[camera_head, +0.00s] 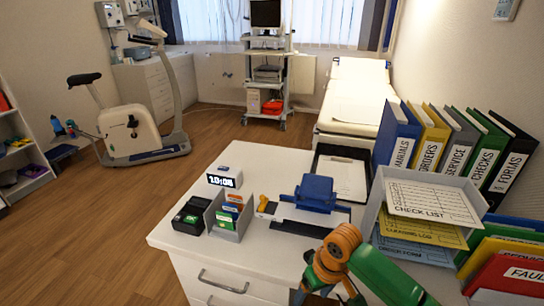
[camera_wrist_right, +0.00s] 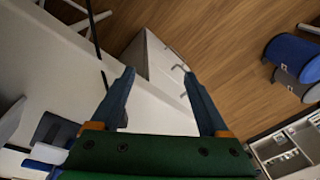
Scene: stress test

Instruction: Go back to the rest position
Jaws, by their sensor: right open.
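My right arm (camera_head: 385,272), green with an orange joint, comes in from the bottom right of the head view, over the front of the white desk (camera_head: 180,238). Its hand end is low in that view and partly cut off by the bottom edge. In the right wrist view my right gripper (camera_wrist_right: 158,73) has its two blue fingers wide apart with nothing between them. Behind the fingers are the desk's corner and drawer handles, and the wood floor. My left gripper is in neither view.
On the desk stand a digital clock (camera_head: 224,177), a card holder (camera_head: 230,218), a blue hole punch (camera_head: 316,193), a clipboard (camera_head: 342,178), a paper tray (camera_head: 373,205) and upright binders (camera_head: 398,136). An exercise bike (camera_head: 130,132) stands on the floor at left. Open floor (camera_head: 105,215) lies left of the desk.

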